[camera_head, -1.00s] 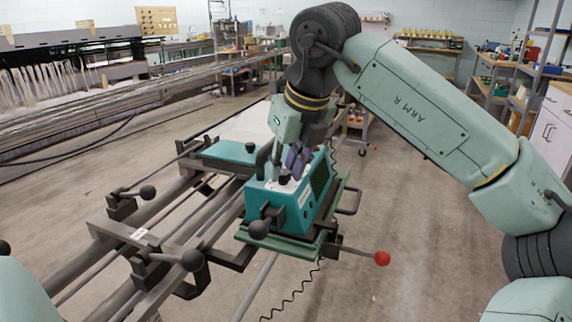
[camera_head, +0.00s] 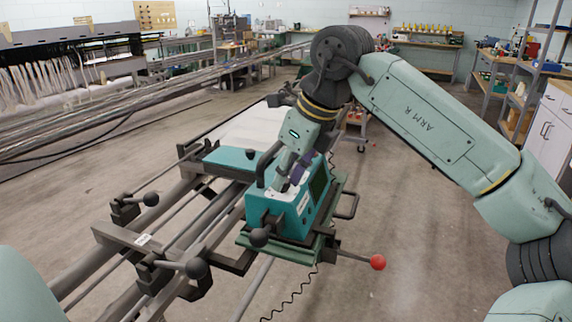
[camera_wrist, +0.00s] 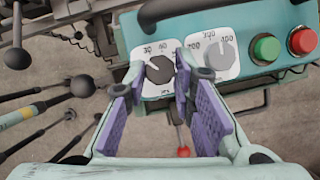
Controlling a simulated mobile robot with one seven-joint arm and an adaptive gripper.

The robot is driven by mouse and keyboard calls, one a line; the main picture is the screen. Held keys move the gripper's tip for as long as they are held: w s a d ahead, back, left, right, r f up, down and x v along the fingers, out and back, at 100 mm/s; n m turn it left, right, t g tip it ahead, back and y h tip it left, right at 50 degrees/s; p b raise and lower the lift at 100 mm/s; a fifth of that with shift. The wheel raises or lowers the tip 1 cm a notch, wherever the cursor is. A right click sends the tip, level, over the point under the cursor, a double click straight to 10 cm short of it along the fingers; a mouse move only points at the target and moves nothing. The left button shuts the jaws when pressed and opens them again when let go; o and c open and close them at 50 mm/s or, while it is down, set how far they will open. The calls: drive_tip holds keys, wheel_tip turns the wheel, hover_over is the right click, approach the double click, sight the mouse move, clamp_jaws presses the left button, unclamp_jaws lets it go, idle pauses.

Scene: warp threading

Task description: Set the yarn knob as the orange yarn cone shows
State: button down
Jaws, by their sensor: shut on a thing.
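In the wrist view, a dark round knob (camera_wrist: 159,70) with a white pointer line sits on a white dial plate marked 30 and 40. My gripper (camera_wrist: 160,72) has its purple-padded fingers on both sides of this knob, shut on it. A grey knob (camera_wrist: 220,54) sits on a second white plate to the right, clear of the fingers. Both are on the teal control box (camera_head: 262,205), where my gripper (camera_head: 287,188) reaches down, tilted, in the head view. The fingers hide part of the dial markings. I cannot make out an orange yarn cone.
Green (camera_wrist: 266,48) and red (camera_wrist: 302,41) push buttons lie right of the knobs. A dark handle (camera_head: 267,165) rises beside my gripper. A red-ended lever (camera_head: 377,262) juts out at the box's right. Open floor lies to the right.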

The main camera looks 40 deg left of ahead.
drive_tip(key=shift+w+a+r+n+g+p, duration=0.1)
drive_tip(key=shift+n+g+p, duration=0.2)
drive_tip(key=shift+n+p, duration=0.4)
drive_tip(key=shift+w+n+g+p, duration=0.1)
drive_tip(key=shift+n+g+p, duration=0.25)
drive_tip(key=shift+n, duration=0.55)
drive_tip(key=c, duration=1.3)
unclamp_jaws()
drive_tip(key=shift+c, duration=0.2)
drive_tip(key=v, duration=1.2)
drive_tip(key=shift+a, duration=0.1)
